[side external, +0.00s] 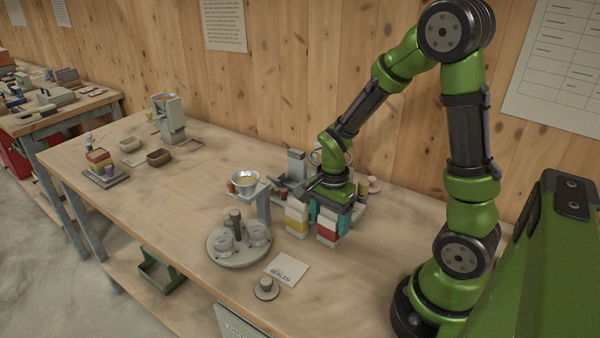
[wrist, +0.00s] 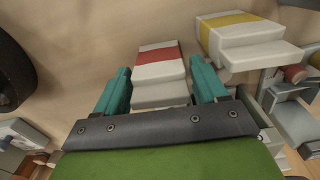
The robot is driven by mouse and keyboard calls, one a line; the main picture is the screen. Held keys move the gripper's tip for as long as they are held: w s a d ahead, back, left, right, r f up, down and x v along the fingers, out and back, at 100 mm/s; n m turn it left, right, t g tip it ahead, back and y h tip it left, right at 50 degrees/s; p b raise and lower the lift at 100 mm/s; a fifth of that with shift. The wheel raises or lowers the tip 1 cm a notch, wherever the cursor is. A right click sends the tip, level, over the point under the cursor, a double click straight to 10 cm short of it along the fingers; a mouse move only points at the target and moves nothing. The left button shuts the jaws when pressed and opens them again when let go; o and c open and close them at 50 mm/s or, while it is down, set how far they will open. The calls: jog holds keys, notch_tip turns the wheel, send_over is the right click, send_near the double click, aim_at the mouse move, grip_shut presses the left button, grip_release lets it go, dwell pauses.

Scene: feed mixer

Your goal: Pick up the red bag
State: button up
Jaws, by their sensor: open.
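The red bag (side external: 328,228) is white with a red band and stands upright on the table under my gripper (side external: 329,213). In the wrist view, the red bag (wrist: 160,66) lies between the two teal fingers of my gripper (wrist: 160,88), with a finger on either side. The fingers are open, with a small gap visible on the left; whether the right finger touches the bag I cannot tell. Part of the bag's top is hidden by my gripper in the side view.
A white bag with a yellow band (side external: 297,219) stands close beside the red one; it also shows in the wrist view (wrist: 240,40). A round tray with glass jars (side external: 238,250), a small card (side external: 287,268) and a grey knob (side external: 266,289) are nearby. The table's front right is mostly clear.

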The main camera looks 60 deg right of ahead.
jog(key=shift+f, duration=0.15)
jog(key=c, duration=0.8)
